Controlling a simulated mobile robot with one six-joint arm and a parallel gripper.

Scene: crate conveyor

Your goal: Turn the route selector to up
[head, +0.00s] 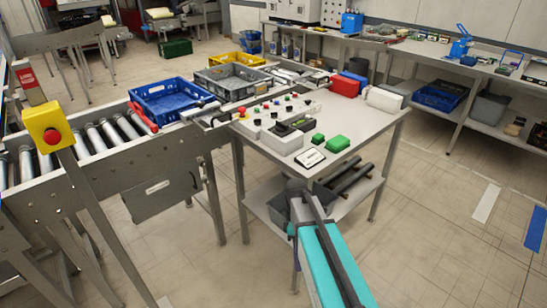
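A light control panel (284,140) with rows of small coloured buttons and dark knobs lies on the grey worktable (362,133) at the picture's middle. The route selector is not clearly told apart from the other small knobs at this size, so its setting cannot be read. My teal and dark arm link (328,262) rises from the bottom edge to a dark joint in front of the table's lower shelf. My gripper's fingers cannot be made out in the head view.
A roller conveyor (155,165) at left carries a blue crate (165,108) and a grey crate (228,86). A yellow emergency-stop box (45,122) stands nearer. Green boxes (337,144), red boxes (346,86) and a white roll (384,99) lie on the worktable. Floor at right is clear.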

